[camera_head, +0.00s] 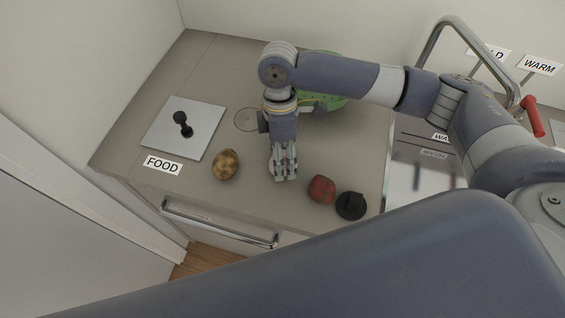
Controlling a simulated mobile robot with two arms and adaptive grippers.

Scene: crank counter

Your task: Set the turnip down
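My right gripper (284,172) points down over the middle of the counter, between a mottled yellow-brown vegetable and a mottled red one. Its fingers look close together, with pale and reddish patches between them. I cannot tell whether these belong to a held turnip or to the fingers. No turnip can be made out for certain. The yellow-brown vegetable (226,164) lies left of the gripper, apart from it. The red vegetable (321,189) lies to its right, near the front edge. My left gripper is not in view.
A dark round object (351,205) sits beside the red vegetable. A grey plate with a black knob (204,128) stands at left, behind the FOOD label (162,165). A green round thing (328,101) is partly behind my arm. The sink (408,180) and tap (431,43) are at right.

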